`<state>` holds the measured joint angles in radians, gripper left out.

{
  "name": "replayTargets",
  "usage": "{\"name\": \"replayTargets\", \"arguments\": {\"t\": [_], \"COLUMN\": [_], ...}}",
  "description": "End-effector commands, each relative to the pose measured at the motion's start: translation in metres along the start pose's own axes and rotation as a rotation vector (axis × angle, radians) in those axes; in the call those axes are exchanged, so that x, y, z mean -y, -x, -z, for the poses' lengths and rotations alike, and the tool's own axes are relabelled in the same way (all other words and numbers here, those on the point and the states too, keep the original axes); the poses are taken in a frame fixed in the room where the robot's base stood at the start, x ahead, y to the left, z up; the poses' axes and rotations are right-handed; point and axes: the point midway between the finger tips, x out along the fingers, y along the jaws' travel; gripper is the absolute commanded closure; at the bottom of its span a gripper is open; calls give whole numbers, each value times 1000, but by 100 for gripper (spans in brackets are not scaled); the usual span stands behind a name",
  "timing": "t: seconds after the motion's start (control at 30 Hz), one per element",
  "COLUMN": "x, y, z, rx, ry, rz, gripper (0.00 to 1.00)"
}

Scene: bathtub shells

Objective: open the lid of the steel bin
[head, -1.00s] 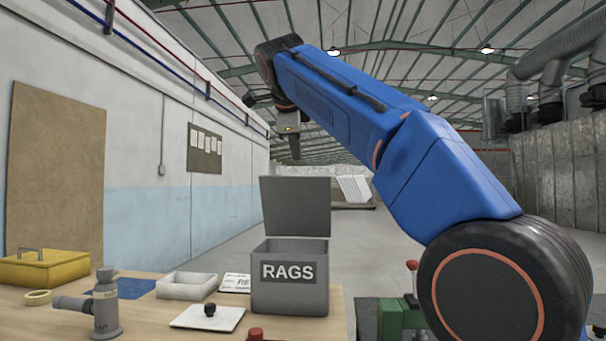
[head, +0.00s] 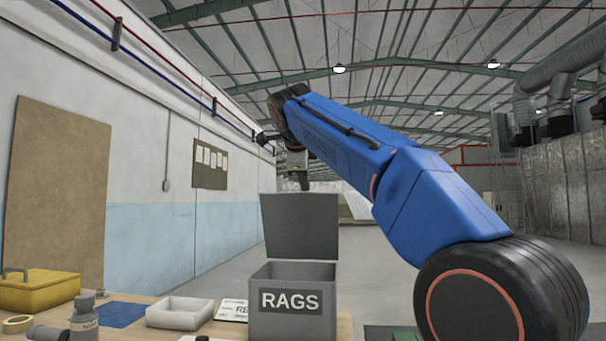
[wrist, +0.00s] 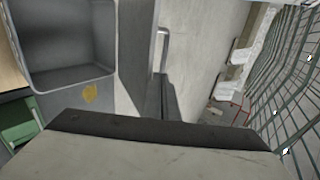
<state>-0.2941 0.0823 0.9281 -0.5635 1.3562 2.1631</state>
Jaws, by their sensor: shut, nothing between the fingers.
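The steel bin (head: 255,325) is a grey box marked RAGS on the right end of the workbench. Its flat grey lid (head: 300,225) stands upright at the back, and the mouth is open. My gripper (head: 303,184) points down at the lid's top edge; I cannot tell whether it touches. Its fingers are small here and look closed, with nothing held. The wrist view looks down into the open bin (wrist: 70,45) at upper left. The lid (wrist: 135,50) shows nearly edge-on there, with a bar handle (wrist: 162,48) on its outer side.
On the bench are a white tray (head: 180,312), a yellow box (head: 38,292), a tape roll (head: 17,324), a blue sheet (head: 122,311) and a grey fitting (head: 85,318). A wall stands at left. Open floor lies behind the bin.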

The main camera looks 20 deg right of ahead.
Motion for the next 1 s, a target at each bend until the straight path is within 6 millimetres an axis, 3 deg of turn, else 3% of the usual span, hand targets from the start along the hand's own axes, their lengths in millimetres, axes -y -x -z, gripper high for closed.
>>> {"name": "replayTargets", "arguments": {"t": [0.1,0.3,0.73,1.0], "x": [0,0,1,24], "y": [-17,-30,-33,-51], "z": [0,0,0,-1], "rx": [-1,0,0,-1], "ry": [0,0,0,-1], "rz": [-2,-1,0,-1], "gripper": [100,100,100,100]}}
